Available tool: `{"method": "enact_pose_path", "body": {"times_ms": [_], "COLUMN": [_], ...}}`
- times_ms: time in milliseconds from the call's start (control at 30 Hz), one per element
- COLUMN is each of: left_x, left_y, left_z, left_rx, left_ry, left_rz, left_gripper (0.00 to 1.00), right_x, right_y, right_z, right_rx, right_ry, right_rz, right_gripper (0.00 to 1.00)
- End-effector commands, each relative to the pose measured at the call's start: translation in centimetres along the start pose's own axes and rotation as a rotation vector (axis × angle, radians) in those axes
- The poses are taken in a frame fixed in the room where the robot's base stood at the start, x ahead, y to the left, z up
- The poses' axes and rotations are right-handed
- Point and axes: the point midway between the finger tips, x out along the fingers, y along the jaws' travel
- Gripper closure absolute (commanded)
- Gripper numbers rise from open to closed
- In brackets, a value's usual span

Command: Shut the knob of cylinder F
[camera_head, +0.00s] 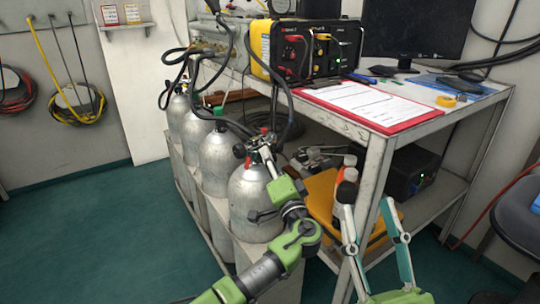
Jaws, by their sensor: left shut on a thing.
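Several silver cylinders stand in a row beside the bench; the nearest cylinder (247,197) is at the front of the row. I cannot read a letter on any cylinder, so I cannot tell from markings which one is F. My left gripper (263,153) is at the valve on top of the nearest cylinder, shut on what looks like its knob; the fingers hide most of the knob. A black part (239,151) of the valve sticks out to the left. My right gripper (368,200) is open and empty in front of the bench, its two fingers apart and pointing up.
Black hoses (283,85) hang from the panel over the cylinders. Green floor at left is clear.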

Motion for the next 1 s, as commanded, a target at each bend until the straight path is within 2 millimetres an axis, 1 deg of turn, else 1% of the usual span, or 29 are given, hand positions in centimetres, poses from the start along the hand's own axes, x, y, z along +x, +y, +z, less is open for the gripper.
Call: {"method": "enact_pose_path", "body": {"times_ms": [33, 133, 200, 267, 300, 367, 400, 467, 500, 567, 600, 700, 800, 900, 1000], "left_x": [0.0, 0.0, 0.0, 0.0, 0.0, 0.0, 0.0, 0.0, 0.0, 0.0, 0.0, 0.0, 0.0, 0.0, 0.0], "left_y": [-0.3, -0.3, -0.3, -0.3, -0.3, -0.3, -0.3, -0.3, -0.2, -0.2, -0.2, -0.2, -0.2, -0.1, -0.1], "left_z": [-0.1, -0.2, -0.2, -0.2, -0.2, -0.2, -0.2, -0.2, -0.2, -0.2, -0.2, -0.1, -0.1, -0.1, -0.1], "left_rx": [0.018, 0.057, 0.084, 0.107, 0.123, 0.145, 0.16, 0.182, 0.196, 0.216, 0.229, 0.259, 0.283, 0.302, 0.318], "left_ry": [-0.002, -0.003, -0.004, -0.005, -0.006, -0.007, -0.008, -0.009, -0.009, -0.01, -0.01, -0.012, -0.013, -0.014, -0.014], "left_rz": [0.011, 0.03, 0.042, 0.052, 0.059, 0.07, 0.077, 0.088, 0.095, 0.104, 0.11, 0.122, 0.133, 0.142, 0.149], "left_gripper": [0.93, 0.93, 0.93, 0.93, 0.93, 0.93, 0.93, 0.93, 0.93, 0.93, 0.93, 0.93, 0.93, 0.93, 0.93], "right_x": [0.2, -0.5, -1.4, -2.5, -3.4, -4.8, -6.0, -7.8, -9.1, -11.0, -12.3, -15.6, -18.4, -20.7, -22.6], "right_y": [0.2, 0.6, 1.0, 1.3, 1.5, 1.8, 2.0, 2.3, 2.5, 2.7, 2.9, 3.2, 3.4, 3.6, 3.7], "right_z": [1.5, 5.1, 7.5, 9.5, 10.7, 12.5, 13.5, 14.9, 15.7, 16.7, 17.2, 18.1, 18.5, 18.6, 18.5], "right_rx": [-0.004, -0.011, -0.016, -0.018, -0.02, -0.023, -0.024, -0.026, -0.027, -0.027, -0.027, -0.027, -0.026, -0.025, -0.023], "right_ry": [-0.087, -0.263, -0.387, -0.495, -0.566, -0.673, -0.744, -0.85, -0.917, -1.014, -1.076, -1.218, -1.337, -1.434, -1.507], "right_rz": [0.004, 0.012, 0.018, 0.024, 0.028, 0.034, 0.039, 0.046, 0.051, 0.057, 0.061, 0.072, 0.082, 0.089, 0.095], "right_gripper": [0.6, 0.6, 0.6, 0.6, 0.6, 0.6, 0.6, 0.6, 0.6, 0.6, 0.6, 0.6, 0.6, 0.6, 0.6]}}
